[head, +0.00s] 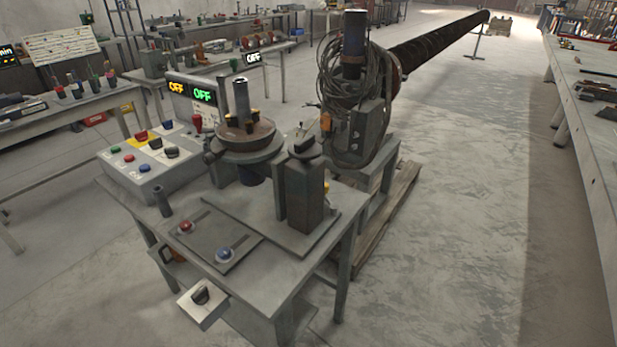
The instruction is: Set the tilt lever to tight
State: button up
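A grey metal positioner table (292,268) stands in the middle of the head view. On it is a round tilting plate (245,137) with an upright metal cylinder (240,97). To its right is a dark square post (305,195) with a black handle (304,145) on top. A flat plate at the table's front has two slots, with a red knob (185,226) and a blue knob (224,253). No readable label shows which of these is the tilt lever, and its setting cannot be told. My gripper is not in view.
A small switch box (201,297) juts from the front. Workbenches line both sides; the floor (450,220) at right is clear.

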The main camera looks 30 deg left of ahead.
aim_at(334, 207)
jog(key=u, duration=0.2)
jog(key=i, duration=0.6)
jog(key=u, duration=0.4)
jog(key=k, duration=0.8)
jog(key=u, duration=0.2)
jog(key=i, duration=0.8)
jog(key=z, duration=0.1)
